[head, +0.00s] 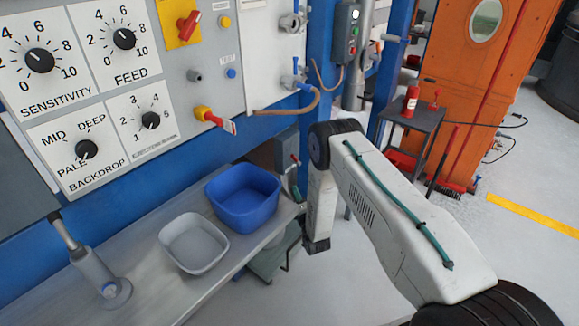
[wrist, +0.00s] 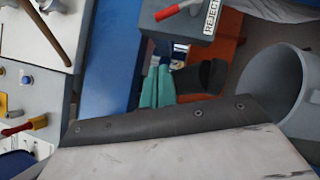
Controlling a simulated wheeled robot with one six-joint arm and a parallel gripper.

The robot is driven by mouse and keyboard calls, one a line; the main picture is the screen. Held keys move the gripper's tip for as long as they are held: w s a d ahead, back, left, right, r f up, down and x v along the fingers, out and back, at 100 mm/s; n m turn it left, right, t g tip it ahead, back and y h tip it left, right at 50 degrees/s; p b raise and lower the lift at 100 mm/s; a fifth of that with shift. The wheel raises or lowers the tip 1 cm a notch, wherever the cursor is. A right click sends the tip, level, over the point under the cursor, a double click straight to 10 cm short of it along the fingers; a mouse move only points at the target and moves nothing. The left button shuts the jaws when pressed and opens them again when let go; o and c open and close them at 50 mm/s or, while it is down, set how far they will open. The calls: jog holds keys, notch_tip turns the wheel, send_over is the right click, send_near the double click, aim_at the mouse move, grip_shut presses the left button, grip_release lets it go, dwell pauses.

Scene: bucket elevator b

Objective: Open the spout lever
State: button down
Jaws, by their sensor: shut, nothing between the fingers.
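A grey box (head: 286,146) is mounted low behind the bench's right end, with a small red-handled lever (head: 295,159) on it that looks like the spout lever. In the wrist view the red lever (wrist: 176,9) is at the top, on a grey box (wrist: 168,24) beside a REJECT label. My gripper (wrist: 157,72), with teal fingers, is shut and empty below the box in that picture. The fingers look apart from the lever. In the head view my arm hides much of this area; only a bit of teal (head: 296,188) shows beside it.
The bench (head: 150,250) holds a blue tub (head: 243,200), a grey tub (head: 194,243) and a metal stand-like tool (head: 95,270). A control panel (head: 120,80) rises behind. A grey bucket (wrist: 275,90) is right in the wrist view.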

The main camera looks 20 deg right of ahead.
jog(key=shift+w, duration=0.1)
jog(key=d+r+x, duration=0.1)
jog(key=d+x, duration=0.1)
jog(key=x, duration=1)
jog(key=shift+w+d, duration=0.3)
